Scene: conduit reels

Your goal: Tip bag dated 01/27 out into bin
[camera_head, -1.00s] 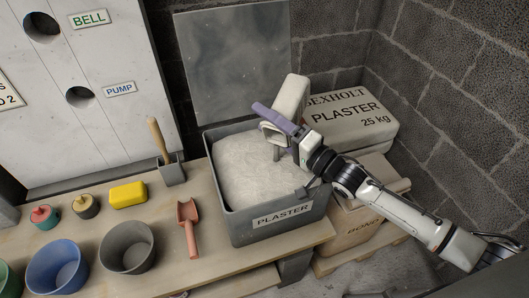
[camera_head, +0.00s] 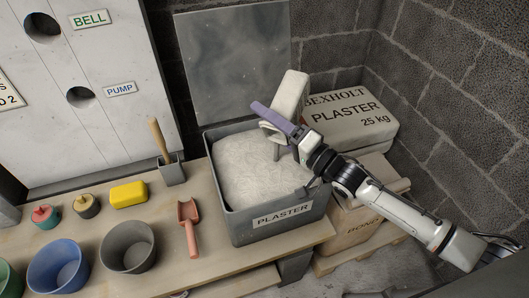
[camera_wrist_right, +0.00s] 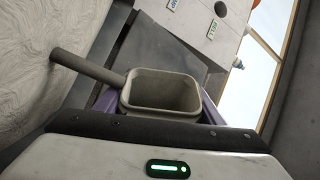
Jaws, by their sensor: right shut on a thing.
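The grey bin marked PLASTER (camera_head: 283,215) stands at the bench's right end, heaped with pale powder (camera_head: 250,170). My right gripper (camera_head: 275,122), with purple fingers, is above the bin's right part. It is shut on a pale grey scoop (camera_head: 291,95), whose hollow cup (camera_wrist_right: 165,92) and stick handle (camera_wrist_right: 88,67) show in the right wrist view. The cup looks empty there. A bag reading "BEXHOLT PLASTER 25 kg" (camera_head: 350,118) lies on a stack right of the bin. I can read no date on any bag. My left gripper is out of view.
A red scoop (camera_head: 190,228), a grey bucket (camera_head: 128,248), a blue bucket (camera_head: 57,268) and a yellow block (camera_head: 128,195) sit on the bench (camera_head: 100,215). A wooden-handled tool (camera_head: 168,155) stands behind. Block walls close in at back and right.

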